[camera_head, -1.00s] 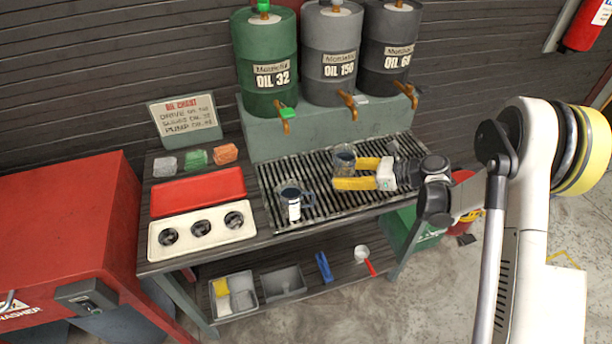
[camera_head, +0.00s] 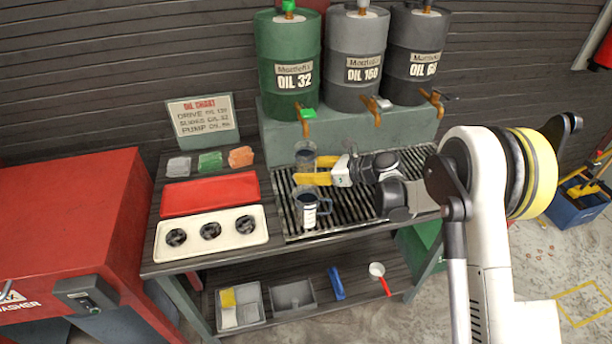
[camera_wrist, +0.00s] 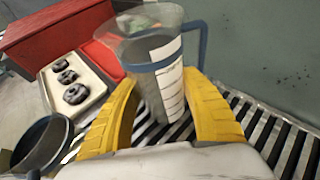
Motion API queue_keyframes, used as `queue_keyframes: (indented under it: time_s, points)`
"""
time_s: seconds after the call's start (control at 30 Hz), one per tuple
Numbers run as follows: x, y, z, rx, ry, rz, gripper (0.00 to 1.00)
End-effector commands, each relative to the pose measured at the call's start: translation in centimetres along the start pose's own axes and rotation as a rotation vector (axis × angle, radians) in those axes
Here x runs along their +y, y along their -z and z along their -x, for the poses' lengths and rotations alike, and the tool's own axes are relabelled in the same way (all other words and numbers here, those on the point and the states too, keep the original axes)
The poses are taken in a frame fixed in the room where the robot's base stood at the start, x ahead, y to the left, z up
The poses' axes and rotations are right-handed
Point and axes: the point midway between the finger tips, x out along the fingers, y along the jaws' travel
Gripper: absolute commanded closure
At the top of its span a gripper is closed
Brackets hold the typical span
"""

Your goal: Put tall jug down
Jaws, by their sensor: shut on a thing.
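The tall jug (camera_head: 305,153) is a clear vessel with a blue handle and a pale scale strip. It is upright over the left part of the slatted drip grate (camera_head: 365,205), below the green OIL 32 drum's tap. My gripper (camera_head: 308,170) reaches in from the right with its yellow fingers shut on the jug. In the wrist view the jug (camera_wrist: 155,75) stands between both fingers (camera_wrist: 160,110), its handle at the upper right. I cannot tell whether its base touches the grate.
A second jug (camera_head: 309,212) with a white label stands on the grate just in front; its dark rim shows in the wrist view (camera_wrist: 42,145). A red tray (camera_head: 210,193) and a white tray with dark rings (camera_head: 258,238) lie left. Right grate area is partly under my arm.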

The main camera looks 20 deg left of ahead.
Motion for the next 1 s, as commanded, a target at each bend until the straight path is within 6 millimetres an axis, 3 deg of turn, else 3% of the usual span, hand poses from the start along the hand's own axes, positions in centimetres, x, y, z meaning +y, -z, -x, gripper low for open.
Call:
queue_keyframes:
  time_s: [0.03,0.37,0.4,0.47,0.83,1.0]
  points:
    - [0.0,0.7,-0.3,0.0,0.0,0.0,0.83]
    - [0.0,0.8,-0.3,0.0,0.0,0.0,0.83]
    - [0.0,0.9,-0.3,0.0,0.0,0.0,0.46]
    - [0.0,0.8,-0.3,0.0,0.0,0.0,0.28]
    - [0.0,0.4,-0.1,0.0,0.0,0.0,0.28]
    - [-0.1,0.3,2.6,0.0,0.003,-0.002,0.28]
